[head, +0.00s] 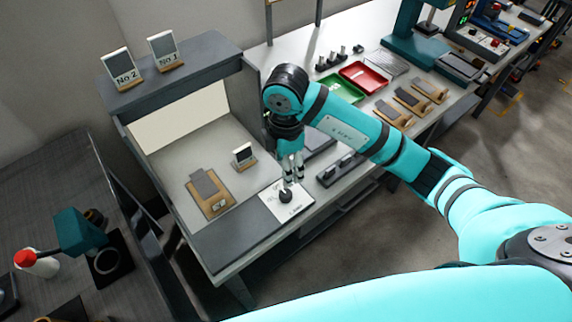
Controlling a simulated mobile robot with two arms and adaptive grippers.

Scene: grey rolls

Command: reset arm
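My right arm reaches in from the right, and its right gripper (293,181) points down over the bench. Its two fingertips show a gap between them and hold nothing that I can see. Just below the fingertips, a small dark grey roll-like piece (285,197) stands on a white sheet (279,209). Whether the fingertips touch the piece is hard to tell. My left gripper is not in view.
On the bench are a wooden stand (209,193), a small card holder (244,155) and a dark rack (341,169). Behind the arm are a green tray (339,88) and a red tray (363,77). Signs No 2 (123,70) and No 1 (165,50) stand on the shelf.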

